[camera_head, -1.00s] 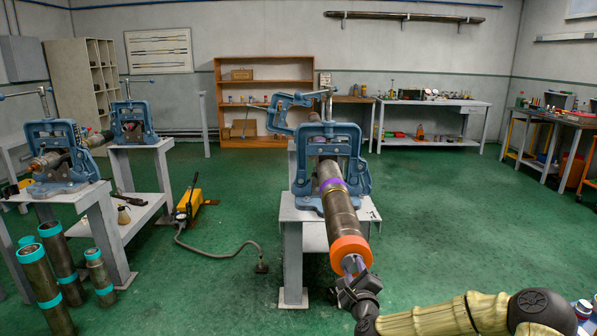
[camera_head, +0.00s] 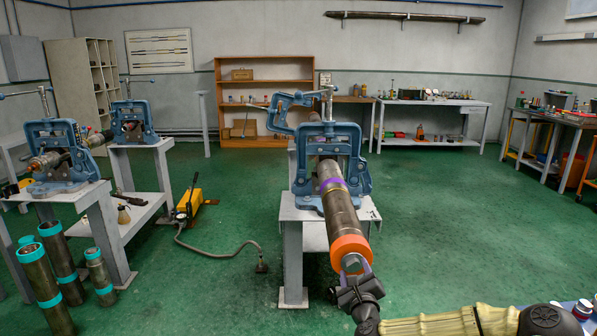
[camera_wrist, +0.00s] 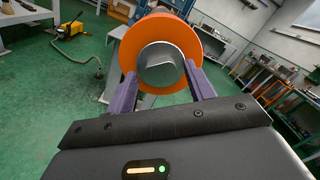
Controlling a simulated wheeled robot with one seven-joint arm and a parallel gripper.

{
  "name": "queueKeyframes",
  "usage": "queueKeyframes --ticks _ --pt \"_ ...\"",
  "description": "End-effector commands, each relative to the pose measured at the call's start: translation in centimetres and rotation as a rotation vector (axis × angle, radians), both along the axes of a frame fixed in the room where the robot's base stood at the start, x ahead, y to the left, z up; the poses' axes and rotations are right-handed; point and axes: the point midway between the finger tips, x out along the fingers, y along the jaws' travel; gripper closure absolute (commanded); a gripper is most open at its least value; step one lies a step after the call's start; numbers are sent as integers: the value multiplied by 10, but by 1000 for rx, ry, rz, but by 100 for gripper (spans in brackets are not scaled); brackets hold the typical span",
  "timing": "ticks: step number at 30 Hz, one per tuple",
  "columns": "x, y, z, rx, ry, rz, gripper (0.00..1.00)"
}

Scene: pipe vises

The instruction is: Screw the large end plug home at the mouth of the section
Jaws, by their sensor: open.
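The pipe section (camera_head: 341,212) lies in the blue pipe vise (camera_head: 328,165) on a grey stand, its mouth end pointing toward me. The large end plug is at that mouth, with an orange disc or band (camera_head: 350,247) around a grey metal boss. In the wrist view the orange ring (camera_wrist: 200,47) surrounds the round grey boss (camera_wrist: 161,65). My gripper (camera_head: 355,268) is open, with its purple fingers (camera_wrist: 161,84) on either side of the boss. I cannot tell whether the fingers touch it. The plug's threads are hidden.
A second vise bench (camera_head: 60,172) stands at the left, with several teal-banded pipes (camera_head: 70,275) on the floor beside it. A yellow hand pump (camera_head: 188,200) with a hose lies between the benches. The green floor to the right is clear.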

Motion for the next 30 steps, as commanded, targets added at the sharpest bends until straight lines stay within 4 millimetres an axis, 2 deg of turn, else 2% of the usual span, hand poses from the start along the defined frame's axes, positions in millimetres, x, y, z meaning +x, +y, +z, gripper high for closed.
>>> queueKeyframes --ticks 4,14,17,30 --pt "-11 0 0 0 0 0 46" --pt "-11 0 1 -22 0 0 46" --pt "-11 1 3 -132 -1 1 46" --pt "-11 1 0 -887 -4 0 46"
